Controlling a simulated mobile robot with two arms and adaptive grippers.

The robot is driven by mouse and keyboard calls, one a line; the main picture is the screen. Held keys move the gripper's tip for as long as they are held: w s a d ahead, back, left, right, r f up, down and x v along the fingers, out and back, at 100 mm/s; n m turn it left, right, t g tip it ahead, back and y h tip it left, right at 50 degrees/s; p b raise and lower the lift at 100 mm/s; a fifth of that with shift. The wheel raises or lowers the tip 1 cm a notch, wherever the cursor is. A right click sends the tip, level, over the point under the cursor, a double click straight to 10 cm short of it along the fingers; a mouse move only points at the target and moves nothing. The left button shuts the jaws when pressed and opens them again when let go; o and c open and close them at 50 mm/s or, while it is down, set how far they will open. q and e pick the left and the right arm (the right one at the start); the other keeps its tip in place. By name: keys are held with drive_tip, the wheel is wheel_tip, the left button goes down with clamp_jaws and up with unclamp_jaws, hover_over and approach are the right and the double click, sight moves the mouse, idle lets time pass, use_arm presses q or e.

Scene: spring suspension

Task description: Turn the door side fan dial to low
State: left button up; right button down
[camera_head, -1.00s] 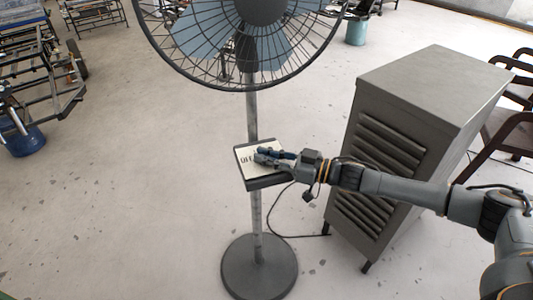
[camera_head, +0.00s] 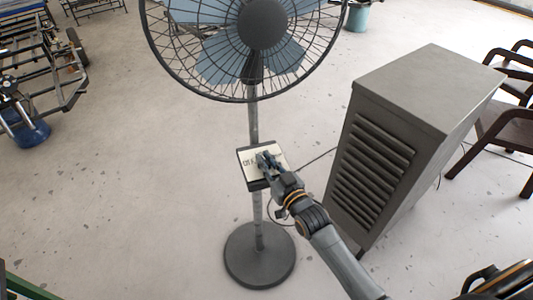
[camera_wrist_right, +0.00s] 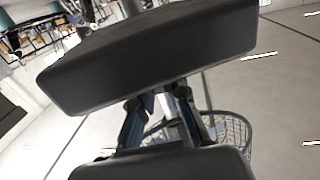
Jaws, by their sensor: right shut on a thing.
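The fan control box (camera_head: 247,165) has a pale, lettered face in a dark case and sits on the pole of the standing fan (camera_head: 262,22). My right gripper (camera_head: 266,161) is at the face, its fingers shut on what appears to be a dial. The fingers cover the dial, so its pointer and setting cannot be read. My left gripper is not in view.
A grey louvred cabinet (camera_head: 400,130) stands to the right of the fan, with brown chairs (camera_head: 497,130) beyond it. A cable runs on the floor between fan and cabinet. The round fan base (camera_head: 259,262) is below. The floor to the left is open.

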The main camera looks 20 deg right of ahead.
drive_tip(key=shift+r+m+h+p, duration=0.1)
drive_tip(key=shift+m+h+p, duration=0.45)
drive_tip(key=shift+m+h, duration=0.85)
drive_tip(key=shift+h, duration=0.5)
drive_tip(key=c, duration=1.3)
unclamp_jaws()
drive_tip(key=shift+c, duration=0.2)
drive_tip(key=s, duration=1.2)
